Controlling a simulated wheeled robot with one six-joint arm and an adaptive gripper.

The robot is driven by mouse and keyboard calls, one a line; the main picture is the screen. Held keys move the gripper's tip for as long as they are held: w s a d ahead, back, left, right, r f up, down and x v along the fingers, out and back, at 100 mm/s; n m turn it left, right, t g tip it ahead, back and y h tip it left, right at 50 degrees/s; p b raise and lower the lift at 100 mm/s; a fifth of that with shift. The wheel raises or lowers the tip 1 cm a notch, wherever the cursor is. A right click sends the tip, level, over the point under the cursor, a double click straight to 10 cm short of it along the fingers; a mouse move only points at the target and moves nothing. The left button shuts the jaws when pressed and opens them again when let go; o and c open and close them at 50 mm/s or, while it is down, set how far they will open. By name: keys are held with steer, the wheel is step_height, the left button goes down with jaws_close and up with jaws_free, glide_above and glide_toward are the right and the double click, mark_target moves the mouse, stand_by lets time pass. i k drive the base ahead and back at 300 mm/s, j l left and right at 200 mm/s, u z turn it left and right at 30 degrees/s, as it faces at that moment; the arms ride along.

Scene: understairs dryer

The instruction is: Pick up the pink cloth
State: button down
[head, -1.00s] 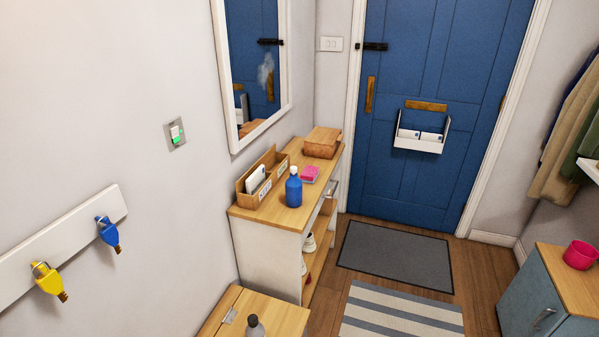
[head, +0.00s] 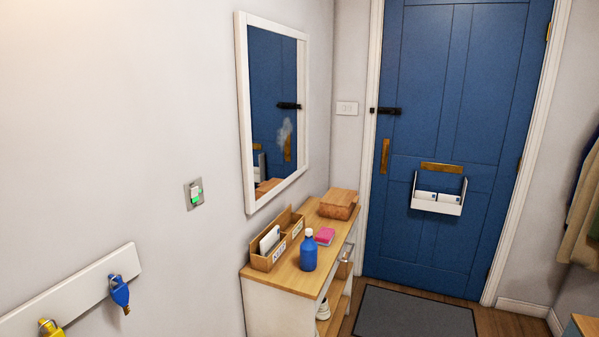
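A small pink folded cloth (head: 324,236) lies on top of the wooden-topped cabinet (head: 292,279) against the left wall. It sits just behind and right of a blue bottle (head: 308,251), and right of a wooden letter box (head: 264,259). My gripper is not in the head view.
A brown box (head: 339,204) stands at the cabinet's far end, below a wall mirror (head: 273,110) with a smudge showing in it. A blue door (head: 455,130) with a white letter holder (head: 438,195) is at the back. A grey mat (head: 415,315) lies on the floor before it.

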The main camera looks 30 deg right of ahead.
mark_target(324, 237)
steer(key=i+l+z, duration=0.25)
steer(key=l, duration=0.2)
steer(key=l+z, duration=0.25)
steer(key=l, duration=0.2)
steer(key=i+l+z, duration=0.45)
steer(key=l, duration=0.3)
steer(key=i, duration=0.1)
